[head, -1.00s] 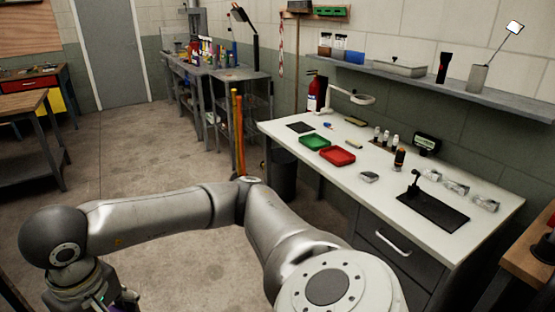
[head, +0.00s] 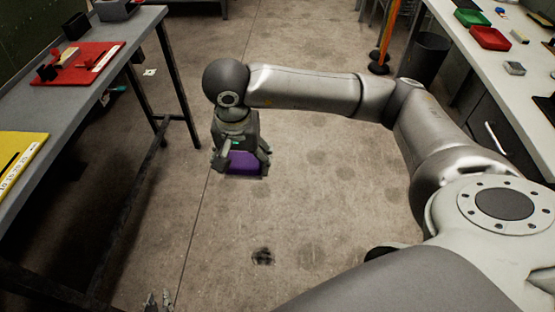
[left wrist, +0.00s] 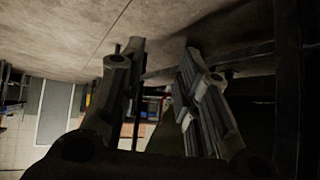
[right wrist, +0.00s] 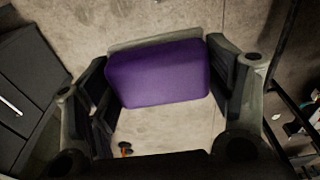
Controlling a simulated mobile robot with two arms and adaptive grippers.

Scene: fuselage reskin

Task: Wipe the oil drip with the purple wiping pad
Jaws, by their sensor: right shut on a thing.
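The purple wiping pad (head: 244,161) is held in my right gripper (head: 241,165), above the floor as far as I can tell. In the right wrist view the pad (right wrist: 158,73) sits between both fingers, with a pale edge along its far side. A small dark patch, which looks like the oil drip (head: 262,256), is on the concrete floor, nearer than the pad and slightly right of it. The tips of my left gripper (head: 157,301) show at the bottom edge. In the left wrist view my left gripper (left wrist: 162,60) has its fingers apart with nothing between them.
A grey workbench (head: 148,31) with a red tray (head: 88,62) and yellow tray (head: 20,150) stands on the left. A white counter (head: 474,60) and a dark bin (head: 428,58) are on the right. The floor between is mostly clear, with faint stains.

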